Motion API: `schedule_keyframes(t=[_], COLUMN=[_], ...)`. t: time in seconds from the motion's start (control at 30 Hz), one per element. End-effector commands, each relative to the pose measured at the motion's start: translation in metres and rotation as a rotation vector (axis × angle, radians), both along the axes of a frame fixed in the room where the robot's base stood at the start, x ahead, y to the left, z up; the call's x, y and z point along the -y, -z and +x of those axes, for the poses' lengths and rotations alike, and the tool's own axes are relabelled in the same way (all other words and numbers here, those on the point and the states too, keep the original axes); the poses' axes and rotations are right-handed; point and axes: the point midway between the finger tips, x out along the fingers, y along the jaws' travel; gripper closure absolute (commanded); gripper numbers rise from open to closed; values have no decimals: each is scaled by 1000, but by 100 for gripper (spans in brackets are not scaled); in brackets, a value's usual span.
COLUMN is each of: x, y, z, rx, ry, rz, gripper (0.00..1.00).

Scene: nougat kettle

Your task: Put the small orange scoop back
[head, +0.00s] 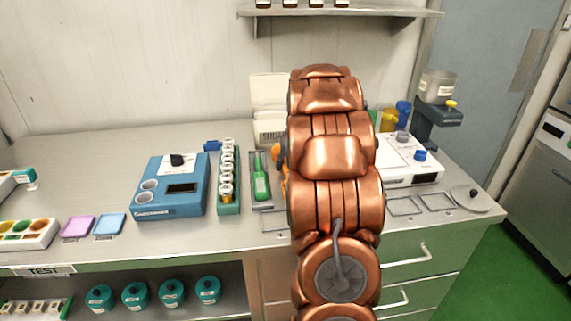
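A small orange shape (278,154) shows at the left edge of my copper arm, beside the green scoop. It may be part of the orange scoop, but most of it is hidden behind my arm and I cannot tell how it lies. The green scoop (261,183) lies lengthwise in a narrow grey holder (262,205) just left of my arm. My arm stands across the middle of the head view and covers part of the counter. My gripper is hidden behind it, so its opening and contents do not show.
Left of the holder stand a green rack (229,209) of vials and a blue instrument (170,190). A white device (410,162) and a dark stand with a grey cup (437,87) are at the right. A shelf (340,11) hangs above. Bare counter lies at the back left.

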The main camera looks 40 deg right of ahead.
Motion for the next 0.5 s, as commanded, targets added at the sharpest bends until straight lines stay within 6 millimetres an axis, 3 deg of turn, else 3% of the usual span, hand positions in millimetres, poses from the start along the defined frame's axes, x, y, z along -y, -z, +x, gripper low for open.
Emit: schedule_keyframes(t=[0.23,0.5], x=[0,0], y=[0,0], z=[0,0], rx=[0,-1], ry=[0,0], rz=[0,1], gripper=[51,51])
